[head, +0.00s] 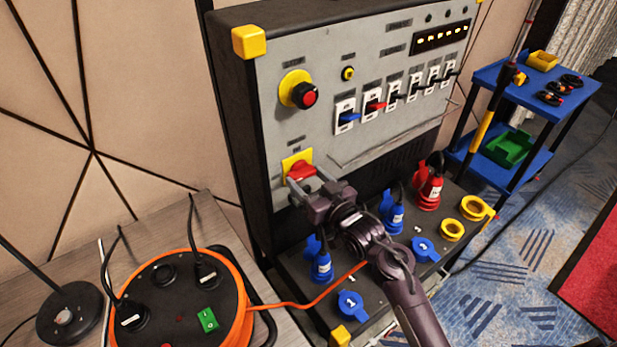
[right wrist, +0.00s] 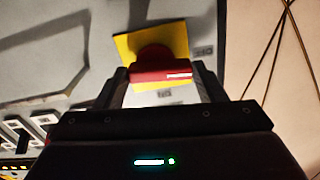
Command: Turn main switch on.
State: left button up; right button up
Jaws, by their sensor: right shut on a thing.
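The main switch is a red rotary handle (head: 301,171) on a yellow plate (head: 291,156), low on the left of the grey panel. In the right wrist view the red handle (right wrist: 161,72) sits between the two fingers, in front of its yellow plate (right wrist: 174,40). My right gripper (head: 306,184) is shut on the red handle, one finger on each side. The handle's bar lies roughly level in the head view, and the fingers hide part of it. My left gripper is not in view.
Above are a red and black knob (head: 304,95) on a yellow ring and a row of breakers (head: 373,106). Blue plugs (head: 321,264) and a red plug (head: 429,188) stand below on the ledge. An orange cable reel (head: 180,300) sits at left; a blue cart (head: 490,140) stands right.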

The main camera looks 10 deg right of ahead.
jog(key=m+p, duration=0.2)
jog(key=m, duration=0.1)
jog(key=shift+r+p, duration=0.3)
jog(key=shift+p, duration=0.05)
jog(key=m+p, duration=0.3)
jog(key=m, duration=0.2)
jog(key=shift+r, duration=0.1)
jog(key=m+p, duration=0.3)
jog(key=m, duration=0.2)
jog(key=shift+d, duration=0.15)
jog(key=shift+w+d+m+p, duration=0.1)
jog(key=shift+m+p, duration=0.95)
jog(key=shift+m, duration=0.65)
jog(key=o, duration=1)
jog(key=shift+f, duration=0.2)
